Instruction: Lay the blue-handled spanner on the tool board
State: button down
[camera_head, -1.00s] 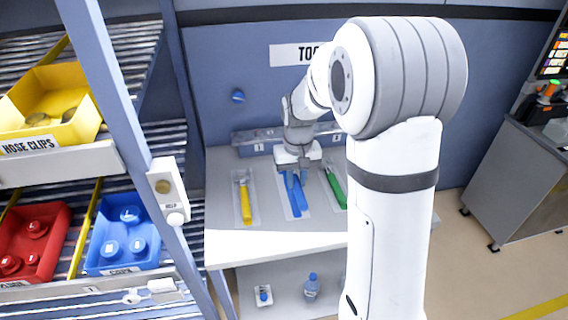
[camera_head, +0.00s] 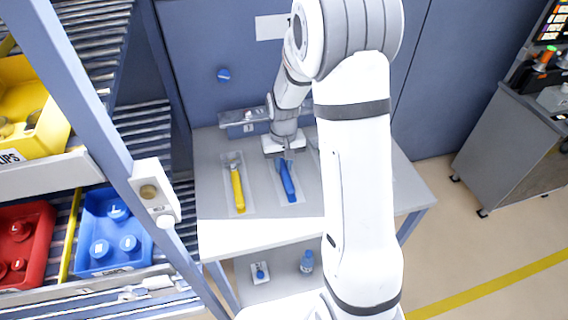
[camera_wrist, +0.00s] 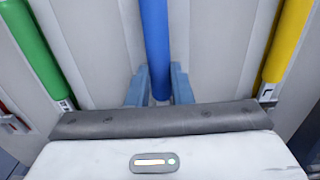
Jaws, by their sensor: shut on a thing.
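The blue-handled spanner (camera_head: 288,184) is at the middle of the grey bench top, over a pale rectangular patch. Its blue handle runs up the middle of the wrist view (camera_wrist: 154,40). My gripper (camera_head: 287,155) points down at the spanner's far end. In the wrist view its two blue-grey fingers (camera_wrist: 159,88) are closed on either side of the handle. The spanner's head is hidden under the gripper. I cannot tell whether the spanner touches the surface. The grey top with pale patches (camera_head: 211,165) appears to be the tool board.
A rack with yellow, red and blue bins (camera_head: 88,262) stands left. A bottle (camera_head: 307,262) is on the lower shelf.

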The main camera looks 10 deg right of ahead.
jog(key=shift+f, duration=0.45)
jog(key=shift+f, duration=0.15)
jog(key=c, duration=1.3)
grip_release()
